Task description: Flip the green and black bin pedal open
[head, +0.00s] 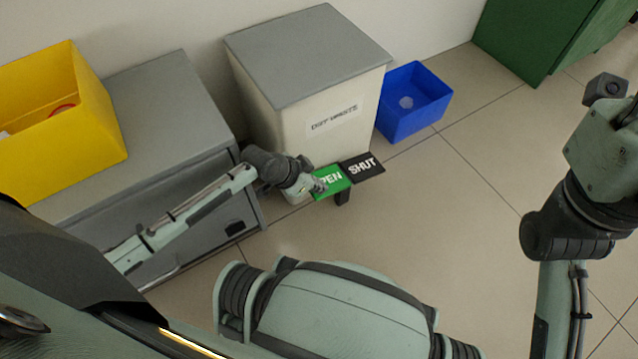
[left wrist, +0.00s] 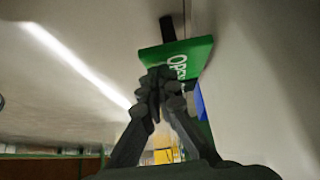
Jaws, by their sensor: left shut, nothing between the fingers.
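The pedal sticks out at the foot of a pale bin (head: 322,125) with a grey lid, which lies shut. Its green half (head: 338,184) is on the left; the gripper hides the start of its word, leaving "PEN". Its black half (head: 363,167), marked "SHUT", is on the right. My left gripper (head: 319,187) is shut and empty at the green half's left edge. In the left wrist view the closed fingertips (left wrist: 158,82) overlap the green plate (left wrist: 190,58), marked "OPEN"; I cannot tell whether they touch. My right gripper is out of view.
A grey cabinet (head: 165,110) stands left of the bin with a yellow box (head: 75,120) on top. A blue open bin (head: 412,105) stands on the floor to the right. A green cabinet (head: 530,35) is at the back right. The tiled floor in front is clear.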

